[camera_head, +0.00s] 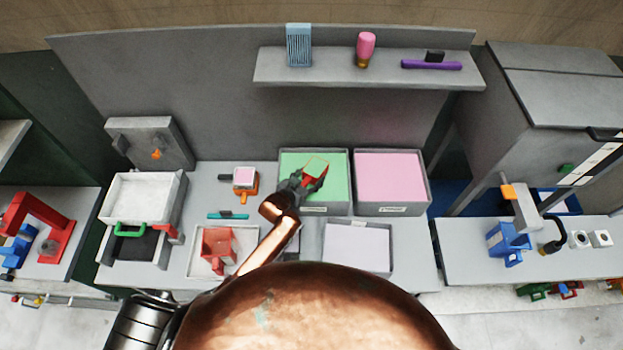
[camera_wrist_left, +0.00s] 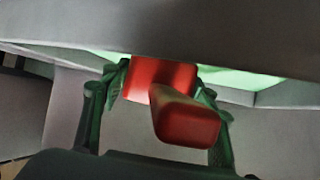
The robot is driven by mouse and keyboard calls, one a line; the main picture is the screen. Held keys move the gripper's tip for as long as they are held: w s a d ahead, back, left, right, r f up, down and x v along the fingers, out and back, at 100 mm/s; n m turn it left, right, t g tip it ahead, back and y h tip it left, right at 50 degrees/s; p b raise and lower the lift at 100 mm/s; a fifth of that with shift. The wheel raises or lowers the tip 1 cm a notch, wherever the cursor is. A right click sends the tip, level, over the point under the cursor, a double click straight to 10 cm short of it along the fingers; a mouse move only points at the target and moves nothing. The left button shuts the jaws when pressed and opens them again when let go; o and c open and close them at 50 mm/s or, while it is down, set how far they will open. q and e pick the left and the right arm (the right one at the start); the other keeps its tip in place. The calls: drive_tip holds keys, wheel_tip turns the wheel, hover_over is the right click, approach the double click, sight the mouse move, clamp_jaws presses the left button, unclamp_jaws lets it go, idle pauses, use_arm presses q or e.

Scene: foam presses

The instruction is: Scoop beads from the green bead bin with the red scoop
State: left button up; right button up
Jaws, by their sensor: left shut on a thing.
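The green bead bin (camera_head: 328,209) stands at the back middle of the bench, a grey box filled with a level green surface. My left gripper (camera_head: 303,186) is over the front left part of this bin. It is shut on the red scoop (camera_head: 318,172), whose open head is over the green beads, its rim edged in orange. In the left wrist view the scoop's red handle (camera_wrist_left: 186,118) sits between the two fingers. Whether the scoop touches or holds beads cannot be told. My right gripper does not show.
A pink-filled bin (camera_head: 428,185) stands right beside the green one. A pale tray (camera_head: 358,247) lies in front. A shelf (camera_head: 370,72) hangs behind the bins.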

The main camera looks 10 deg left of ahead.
use_arm(q)
drive_tip(key=shift+t, duration=0.6)
drive_tip(key=shift+s+a+r+p, duration=0.1)
drive_tip(key=shift+s+r+p, duration=0.15)
drive_tip(key=shift+r+p, duration=0.75)
drive_tip(key=shift+s+a+r+p, duration=0.1)
drive_tip(key=shift+s+r+p, duration=0.3)
drive_tip(key=shift+r, duration=1.05)
drive_tip(key=shift+s+a+r+p, duration=0.1)
drive_tip(key=shift+s+r+p, duration=0.05)
drive_tip(key=shift+r+p, duration=0.9)
